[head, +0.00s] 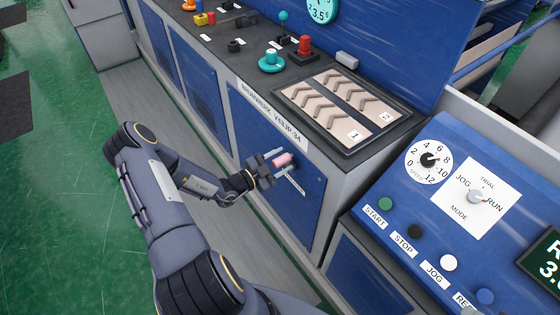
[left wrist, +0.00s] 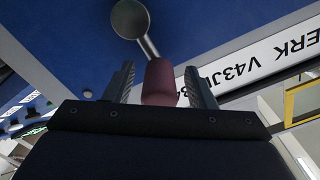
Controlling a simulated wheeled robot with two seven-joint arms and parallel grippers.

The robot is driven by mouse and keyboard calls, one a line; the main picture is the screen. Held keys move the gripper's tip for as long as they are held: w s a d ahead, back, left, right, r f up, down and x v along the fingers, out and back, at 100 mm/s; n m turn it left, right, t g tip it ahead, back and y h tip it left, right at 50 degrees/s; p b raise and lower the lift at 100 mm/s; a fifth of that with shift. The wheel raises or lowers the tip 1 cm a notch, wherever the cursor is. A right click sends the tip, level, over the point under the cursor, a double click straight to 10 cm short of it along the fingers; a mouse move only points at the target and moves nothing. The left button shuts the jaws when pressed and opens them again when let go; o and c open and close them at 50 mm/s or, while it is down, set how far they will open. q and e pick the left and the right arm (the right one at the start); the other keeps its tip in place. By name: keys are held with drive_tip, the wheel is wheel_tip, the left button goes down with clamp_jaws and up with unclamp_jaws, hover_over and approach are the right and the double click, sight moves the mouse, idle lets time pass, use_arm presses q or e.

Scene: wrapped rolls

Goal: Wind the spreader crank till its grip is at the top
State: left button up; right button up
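The spreader crank's pink grip (head: 284,160) sticks out from the blue front panel of the machine, just under the name strip. In the left wrist view the grip (left wrist: 160,82) lies between my fingers, and a metal crank arm (left wrist: 148,45) runs from near it to a round hub (left wrist: 129,18). My left gripper (head: 276,162) is around the grip. In the wrist view its fingers (left wrist: 160,85) stand apart, with a narrow gap on each side of the grip. In the head view the crank arm is mostly hidden by the gripper. My right gripper is not in view.
Above the panel is a worktop with a tray (head: 402,110) of chevron-marked pieces, a teal knob (head: 271,61) and a red lever (head: 304,46). A blue control console (head: 400,215) with buttons and dials stands at the right.

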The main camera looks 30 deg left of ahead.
use_arm(q)
drive_tip(key=b+v, duration=0.1)
drive_tip(key=v, duration=0.7)
drive_tip(key=shift+w, duration=0.1)
idle(0.4)
drive_tip(key=s+d+r+m+g+h, duration=0.2)
drive_tip(key=s+d+r+m+g, duration=0.4)
drive_tip(key=m, duration=1)
drive_tip(key=s+d+r+m+g+h, duration=0.25)
drive_tip(key=d+r+m+g, duration=0.35)
drive_tip(key=d+r+m, duration=0.75)
drive_tip(key=s+a+r+m+y, duration=0.1)
drive_tip(key=s+m, duration=0.3)
drive_tip(key=m, duration=0.6)
drive_tip(key=s+a+r+m+y, duration=0.1)
drive_tip(key=s+m+y, duration=0.3)
drive_tip(key=m, duration=0.5)
drive_tip(key=s+a+r+m+t+y, duration=0.1)
drive_tip(key=s+m, duration=0.3)
drive_tip(key=m, duration=0.6)
drive_tip(key=shift+s+a+r+m+y, duration=0.25)
drive_tip(key=shift+s+a+m+y, duration=0.1)
drive_tip(key=shift+y, duration=0.4)
